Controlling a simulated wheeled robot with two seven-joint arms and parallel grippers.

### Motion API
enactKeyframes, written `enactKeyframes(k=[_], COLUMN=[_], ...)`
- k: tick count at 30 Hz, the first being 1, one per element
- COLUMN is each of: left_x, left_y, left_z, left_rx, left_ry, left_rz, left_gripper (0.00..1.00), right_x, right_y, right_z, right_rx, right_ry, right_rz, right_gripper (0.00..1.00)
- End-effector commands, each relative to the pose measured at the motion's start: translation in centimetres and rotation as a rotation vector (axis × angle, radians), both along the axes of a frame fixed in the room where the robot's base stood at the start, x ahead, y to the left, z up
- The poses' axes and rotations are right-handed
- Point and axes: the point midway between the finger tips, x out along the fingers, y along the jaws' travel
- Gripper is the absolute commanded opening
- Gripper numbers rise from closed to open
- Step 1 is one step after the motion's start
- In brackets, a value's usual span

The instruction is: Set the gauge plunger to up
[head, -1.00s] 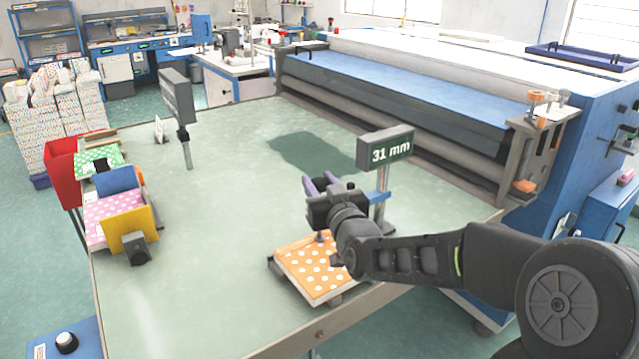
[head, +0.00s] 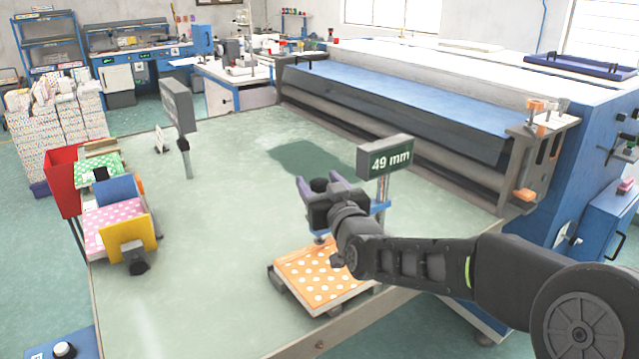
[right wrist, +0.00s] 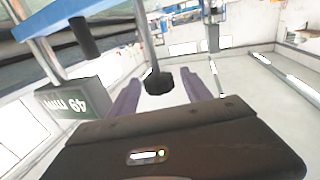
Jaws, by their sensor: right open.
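The gauge display (head: 388,157) reads 49 mm and stands on a post at the table's right side. A blue arm (head: 381,207) comes off the post. My right gripper (head: 318,187) is open beside the post, above an orange, white-dotted pad (head: 318,279). The black plunger knob (right wrist: 159,82) shows between its purple fingers in the right wrist view, with gaps on both sides. The same right gripper (right wrist: 163,84) and display (right wrist: 72,104) also show there. The plunger's lower end is mostly hidden behind the gripper in the head view. My left gripper is not in view.
A second display on a post (head: 178,108) stands at the table's far left. Pink and green dotted pads with a yellow panel (head: 130,228) sit at the left edge. A large roller machine (head: 400,95) borders the right side. The middle of the green table (head: 215,250) is clear.

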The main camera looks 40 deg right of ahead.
Motion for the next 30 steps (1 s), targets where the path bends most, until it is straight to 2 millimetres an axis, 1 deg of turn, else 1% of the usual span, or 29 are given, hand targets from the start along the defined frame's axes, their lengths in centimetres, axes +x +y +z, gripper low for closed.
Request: enactKeyframes(k=[4,8,18,21,24,30], left_x=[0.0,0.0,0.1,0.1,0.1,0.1], left_y=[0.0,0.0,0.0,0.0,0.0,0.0], left_z=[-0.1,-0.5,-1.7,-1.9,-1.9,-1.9], left_rx=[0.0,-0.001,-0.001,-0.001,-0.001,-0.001], left_ry=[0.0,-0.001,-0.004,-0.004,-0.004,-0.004], left_rz=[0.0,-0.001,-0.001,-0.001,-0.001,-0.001], left_gripper=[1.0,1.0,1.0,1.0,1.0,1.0], right_x=[-0.2,-1.2,-6.1,-7.0,-7.4,-7.5], right_y=[0.1,0.3,1.7,2.0,2.2,2.2], right_z=[0.0,-0.1,0.0,0.0,0.0,0.0], right_rx=[0.0,0.001,-0.001,0.0,0.0,0.0], right_ry=[0.0,-0.001,-0.004,-0.002,-0.001,0.001], right_rz=[0.0,0.0,-0.001,0.0,0.0,0.0], right_gripper=[0.57,0.57,0.57,0.57,0.57,0.57])
